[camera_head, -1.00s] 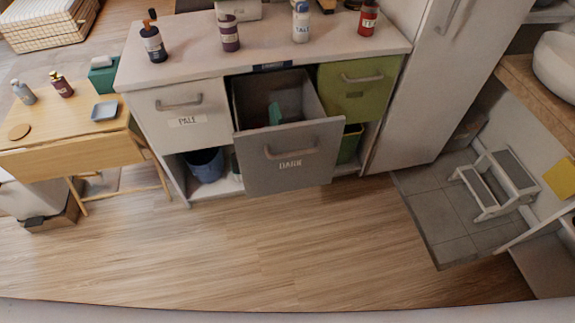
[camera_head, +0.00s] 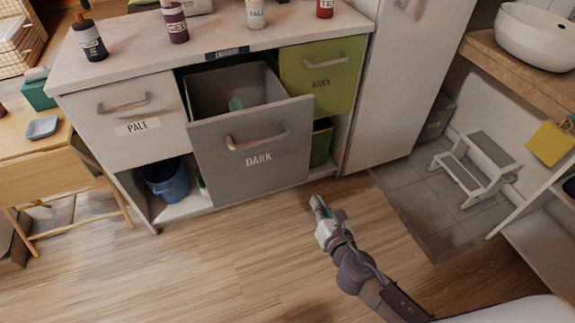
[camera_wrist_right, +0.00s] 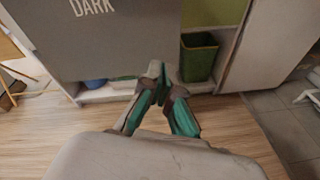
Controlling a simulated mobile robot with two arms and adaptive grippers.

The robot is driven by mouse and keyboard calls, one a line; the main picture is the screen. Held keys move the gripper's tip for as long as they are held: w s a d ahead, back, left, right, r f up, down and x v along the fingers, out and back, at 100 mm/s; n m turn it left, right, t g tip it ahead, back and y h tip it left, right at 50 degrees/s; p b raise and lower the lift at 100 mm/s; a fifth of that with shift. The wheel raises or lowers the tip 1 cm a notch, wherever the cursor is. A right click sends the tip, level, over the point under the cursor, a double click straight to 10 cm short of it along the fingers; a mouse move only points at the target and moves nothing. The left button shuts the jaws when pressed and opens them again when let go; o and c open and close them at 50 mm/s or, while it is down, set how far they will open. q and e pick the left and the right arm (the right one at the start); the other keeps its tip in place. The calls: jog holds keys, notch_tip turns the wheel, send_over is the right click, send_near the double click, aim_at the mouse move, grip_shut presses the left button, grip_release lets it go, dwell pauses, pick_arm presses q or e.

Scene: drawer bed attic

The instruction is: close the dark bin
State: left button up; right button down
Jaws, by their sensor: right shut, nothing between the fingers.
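The dark bin (camera_head: 253,158) is a grey drawer front labelled DARK, with a bar handle. In the right wrist view, the gripper's fingertips (camera_wrist_right: 160,78) meet below and right of the grey dark front (camera_wrist_right: 125,40). My left gripper is not in view.
The white PALE bin (camera_head: 130,112) and green bin (camera_head: 322,75) flank the dark bin, both shut. A blue bucket (camera_head: 168,181) stands on the lower shelf. A white step stool (camera_head: 475,170) is at the right. The wooden floor (camera_head: 230,270) in front is clear.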

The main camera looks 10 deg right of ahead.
notch_tip(320, 180, up, 8)
jog(key=a+n+t+y+b, duration=0.1)
jog(key=a+n+t+y, duration=0.15)
jog(key=n, duration=0.25)
jog(key=h, duration=0.1)
send_near(285, 142)
jog(key=x, duration=0.6)
jog(key=shift+w+a+b, duration=0.1)
jog(key=shift+w+b, duration=0.1)
jog(key=shift+b, duration=0.15)
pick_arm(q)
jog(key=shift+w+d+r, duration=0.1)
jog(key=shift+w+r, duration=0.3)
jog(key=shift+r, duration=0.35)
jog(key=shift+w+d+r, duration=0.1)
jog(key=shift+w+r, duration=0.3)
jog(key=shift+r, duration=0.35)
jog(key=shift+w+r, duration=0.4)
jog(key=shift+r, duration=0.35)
pick_arm(e)
jog(key=shift+w+a, duration=0.1)
jog(key=shift+w, duration=0.35)
jog(key=shift+w, duration=0.15)
